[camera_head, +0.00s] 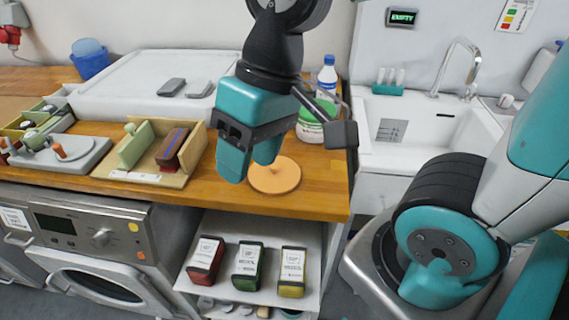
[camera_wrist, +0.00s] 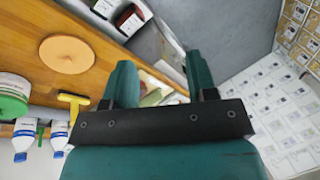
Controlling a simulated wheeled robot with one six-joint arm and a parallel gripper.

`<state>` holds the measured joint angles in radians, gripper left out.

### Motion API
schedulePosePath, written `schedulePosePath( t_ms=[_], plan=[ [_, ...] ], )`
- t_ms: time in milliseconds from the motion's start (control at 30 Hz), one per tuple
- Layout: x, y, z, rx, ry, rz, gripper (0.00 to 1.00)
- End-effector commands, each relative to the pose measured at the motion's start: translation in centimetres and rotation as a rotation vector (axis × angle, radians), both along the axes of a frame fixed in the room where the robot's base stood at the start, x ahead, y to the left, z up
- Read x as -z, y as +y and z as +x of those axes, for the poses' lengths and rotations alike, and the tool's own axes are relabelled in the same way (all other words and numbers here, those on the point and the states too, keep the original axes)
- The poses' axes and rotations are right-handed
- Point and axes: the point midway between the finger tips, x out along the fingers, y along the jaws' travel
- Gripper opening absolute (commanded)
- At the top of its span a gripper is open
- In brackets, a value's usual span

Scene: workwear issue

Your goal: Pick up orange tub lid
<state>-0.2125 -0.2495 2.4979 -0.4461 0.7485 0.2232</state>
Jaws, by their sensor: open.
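I cannot tell the exact height of the fingertips above the counter.
A white tub with a green band (camera_head: 312,122) and a blue-capped bottle (camera_head: 327,76) stand behind the lid. A wooden holder (camera_head: 150,160) is to the left. The sink (camera_head: 425,125) is to the right. Boxes (camera_head: 248,262) stand on a shelf below. Counter around the lid is clear.

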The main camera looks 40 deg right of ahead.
Motion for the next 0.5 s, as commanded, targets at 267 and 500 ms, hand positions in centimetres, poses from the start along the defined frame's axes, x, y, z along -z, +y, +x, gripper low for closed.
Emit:
schedulePosePath(
  t_ms=[267,500],
  plan=[
    [3.0,-7.0,9.0,0.976,0.244,-0.057,0.52],
    [5.6,-14.0,14.5,1.777,0.411,-0.060,0.52]
  ],
)
